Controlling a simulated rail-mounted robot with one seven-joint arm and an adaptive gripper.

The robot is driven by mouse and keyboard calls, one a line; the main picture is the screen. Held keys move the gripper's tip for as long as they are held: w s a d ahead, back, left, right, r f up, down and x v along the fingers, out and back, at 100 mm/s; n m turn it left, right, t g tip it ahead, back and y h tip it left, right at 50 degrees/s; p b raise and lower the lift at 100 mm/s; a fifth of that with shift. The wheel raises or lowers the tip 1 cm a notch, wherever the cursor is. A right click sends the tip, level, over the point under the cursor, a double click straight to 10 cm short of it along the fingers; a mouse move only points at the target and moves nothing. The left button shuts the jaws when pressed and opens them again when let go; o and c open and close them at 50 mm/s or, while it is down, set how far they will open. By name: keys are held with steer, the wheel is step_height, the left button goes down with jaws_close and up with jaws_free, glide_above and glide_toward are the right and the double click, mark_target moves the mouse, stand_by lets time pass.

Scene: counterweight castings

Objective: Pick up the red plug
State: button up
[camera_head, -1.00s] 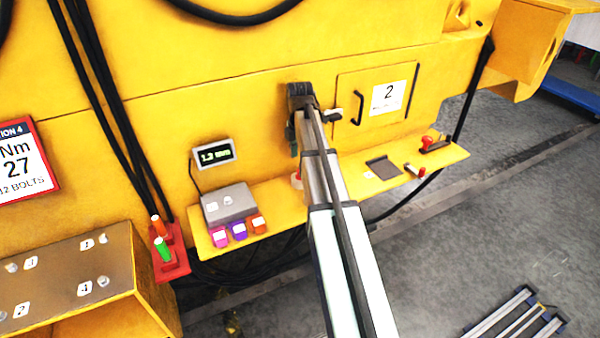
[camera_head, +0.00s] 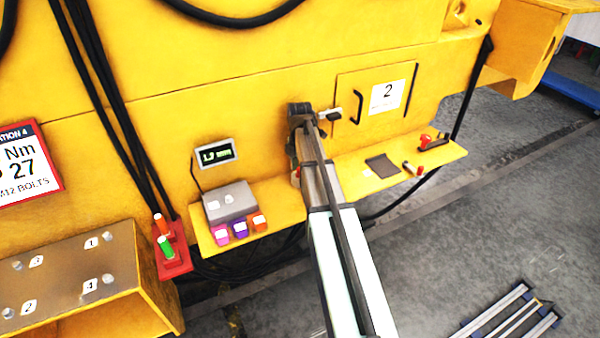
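Several small red items show, and I cannot tell for sure which is the plug. A red knob-shaped piece (camera_head: 426,140) stands upright at the right end of the yellow shelf, by a dark block. A small red-ended cylinder (camera_head: 413,169) lies on the shelf in front of it. At the left, a red-orange handle (camera_head: 161,223) stands in a red holder (camera_head: 176,263) beside a green handle (camera_head: 166,246). My arm reaches up over the middle of the shelf, left of the knob and apart from it. My gripper (camera_head: 292,152) is mostly hidden behind the arm; its fingers cannot be made out.
The yellow shelf (camera_head: 275,228) carries a grey box (camera_head: 229,201), pink, purple and orange blocks, and a dark flat pad (camera_head: 382,166). Black cables hang at the left.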

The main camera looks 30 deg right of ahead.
steer(key=c, duration=0.8)
steer(key=shift+c, duration=0.2)
